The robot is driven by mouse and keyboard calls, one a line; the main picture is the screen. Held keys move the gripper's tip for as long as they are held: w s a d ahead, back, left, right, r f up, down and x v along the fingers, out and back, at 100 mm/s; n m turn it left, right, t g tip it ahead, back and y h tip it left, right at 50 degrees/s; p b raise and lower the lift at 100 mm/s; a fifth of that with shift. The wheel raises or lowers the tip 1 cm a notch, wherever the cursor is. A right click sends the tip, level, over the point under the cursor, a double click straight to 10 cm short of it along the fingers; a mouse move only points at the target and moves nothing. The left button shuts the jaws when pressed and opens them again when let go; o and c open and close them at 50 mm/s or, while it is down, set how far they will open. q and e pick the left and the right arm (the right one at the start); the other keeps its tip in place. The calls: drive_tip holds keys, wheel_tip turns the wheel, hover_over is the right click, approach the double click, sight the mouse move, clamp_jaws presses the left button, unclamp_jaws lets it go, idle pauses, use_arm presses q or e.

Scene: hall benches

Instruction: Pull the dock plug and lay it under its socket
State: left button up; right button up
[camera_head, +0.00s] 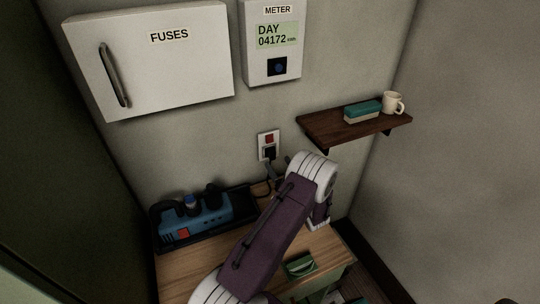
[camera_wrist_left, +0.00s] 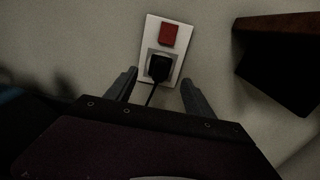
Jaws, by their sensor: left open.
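The wall socket (camera_head: 268,138) is a white plate with a red switch above the outlet, and it also shows in the left wrist view (camera_wrist_left: 176,74). The black dock plug (camera_wrist_left: 158,67) sits in its lower part, with a dark cable hanging down from it; it also shows in the head view (camera_head: 270,152). My left gripper (camera_wrist_left: 159,76) is open, with one finger to each side of the plug, apart from it in the picture. Whether the fingertips reach as deep as the plug I cannot tell. In the head view my left arm hides part of the bench below the socket.
A blue power unit (camera_head: 205,220) with black plugs sits in a dark tray on the wooden bench (camera_head: 175,267). A wall shelf (camera_head: 325,122) right of the socket holds a teal-topped box (camera_head: 362,111) and a mug (camera_head: 392,103). A fuse box (camera_head: 150,65) and meter (camera_head: 272,50) hang above.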

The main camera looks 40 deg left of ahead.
sight(274, 157)
use_arm(q)
drive_tip(key=b+x, duration=0.1)
drive_tip(key=x, duration=0.3)
drive_tip(key=shift+w+a+f, duration=0.15)
drive_tip(key=shift+a, duration=0.15)
drive_tip(key=shift+w+a+b, duration=0.25)
drive_tip(key=shift+a+b, duration=0.1)
drive_tip(key=shift+a, duration=0.1)
drive_tip(key=shift+b, duration=0.35)
idle(0.5)
drive_tip(key=shift+c, duration=0.3)
clamp_jaws()
drive_tip(key=shift+d, duration=0.15)
drive_tip(key=shift+p+v, duration=0.35)
drive_tip(key=shift+v, duration=2.55)
